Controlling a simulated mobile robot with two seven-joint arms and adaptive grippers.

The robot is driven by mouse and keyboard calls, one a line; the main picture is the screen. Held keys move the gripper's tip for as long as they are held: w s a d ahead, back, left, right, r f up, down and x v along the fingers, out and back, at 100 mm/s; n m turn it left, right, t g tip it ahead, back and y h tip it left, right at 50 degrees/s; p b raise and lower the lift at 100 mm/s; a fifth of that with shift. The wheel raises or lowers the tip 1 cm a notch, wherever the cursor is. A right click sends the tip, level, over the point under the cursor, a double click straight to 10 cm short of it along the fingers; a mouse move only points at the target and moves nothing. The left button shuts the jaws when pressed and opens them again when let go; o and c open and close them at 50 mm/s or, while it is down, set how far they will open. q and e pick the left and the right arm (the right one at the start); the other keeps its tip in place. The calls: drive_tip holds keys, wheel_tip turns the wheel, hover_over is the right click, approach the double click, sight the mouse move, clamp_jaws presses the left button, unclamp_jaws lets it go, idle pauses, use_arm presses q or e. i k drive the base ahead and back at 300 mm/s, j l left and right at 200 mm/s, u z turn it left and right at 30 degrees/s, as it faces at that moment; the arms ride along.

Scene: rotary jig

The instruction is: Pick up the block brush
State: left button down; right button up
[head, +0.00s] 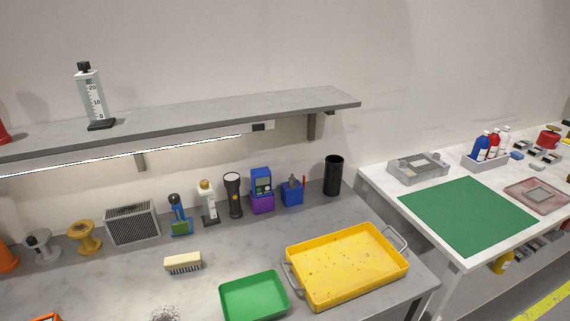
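The block brush (183,262) lies on the grey workbench in the head view. It has a pale wooden block on top and dark bristles facing down. It sits left of the green tray and in front of the row of tools. Nothing touches it. Neither of my grippers shows in the head view.
A green tray (254,297) and a yellow tray (346,265) with metal handles stand right of the brush. A grey vented box (132,224), a flashlight (232,195) and a black cup (333,175) line the back. A shelf (200,119) overhangs the bench's rear.

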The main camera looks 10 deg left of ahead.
sight(179, 262)
drive_tip(key=u, duration=1.2)
